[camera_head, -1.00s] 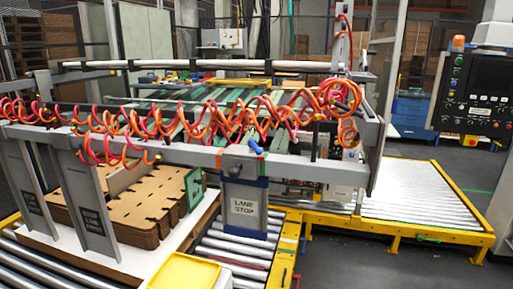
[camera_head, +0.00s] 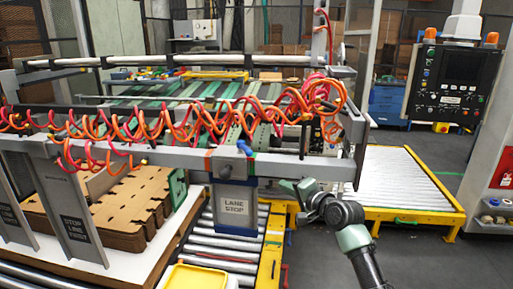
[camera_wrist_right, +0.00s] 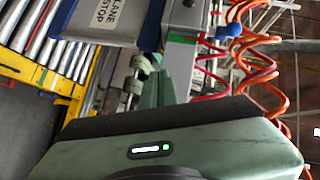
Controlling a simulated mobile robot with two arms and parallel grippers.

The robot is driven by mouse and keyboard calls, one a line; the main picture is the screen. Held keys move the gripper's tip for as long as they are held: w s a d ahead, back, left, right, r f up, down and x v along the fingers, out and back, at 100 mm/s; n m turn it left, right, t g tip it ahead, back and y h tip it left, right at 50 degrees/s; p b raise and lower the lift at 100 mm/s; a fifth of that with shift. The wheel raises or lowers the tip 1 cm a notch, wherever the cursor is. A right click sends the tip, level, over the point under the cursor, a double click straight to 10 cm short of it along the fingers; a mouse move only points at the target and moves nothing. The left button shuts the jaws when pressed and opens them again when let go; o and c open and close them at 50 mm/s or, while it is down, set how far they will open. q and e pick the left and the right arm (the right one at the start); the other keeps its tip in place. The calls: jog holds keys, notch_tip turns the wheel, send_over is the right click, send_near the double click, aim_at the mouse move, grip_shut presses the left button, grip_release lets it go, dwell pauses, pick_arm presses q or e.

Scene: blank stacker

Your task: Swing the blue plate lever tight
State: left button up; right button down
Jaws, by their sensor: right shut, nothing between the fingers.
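The small blue lever (camera_head: 245,147) sits on the grey cross beam, above and slightly right of the plate marked LANE STOP (camera_head: 235,206). It tilts up to the left in the head view. A dark round knob (camera_head: 225,172) is just below and left of it. My right gripper (camera_head: 291,189) is shut and empty, below and right of the lever and apart from it. In the right wrist view the blue lever (camera_wrist_right: 228,31) shows near the top, beyond the green fingers, with the LANE STOP plate (camera_wrist_right: 105,18) at upper left. My left gripper is not in view.
Coiled orange and red hoses (camera_head: 150,125) hang along the beam (camera_head: 180,156), close to the lever. Brown cardboard blanks (camera_head: 125,205) lie at left. Roller conveyors with yellow frames (camera_head: 405,180) stand below and right. A control panel (camera_head: 455,82) is at upper right.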

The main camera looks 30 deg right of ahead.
aim_at(245, 151)
notch_tip(245, 151, up, 11)
jog(key=s+t+y, duration=0.1)
jog(key=s+t, duration=0.1)
jog(key=w+a+f+p, duration=0.1)
jog(key=w+a+p, duration=0.4)
jog(key=w, duration=0.6)
jog(key=shift+a+f+p, duration=0.2)
jog(key=shift+f+p, duration=0.05)
jog(key=shift+p, duration=0.55)
jog(key=shift+a+b, duration=0.1)
jog(key=shift+b, duration=0.2)
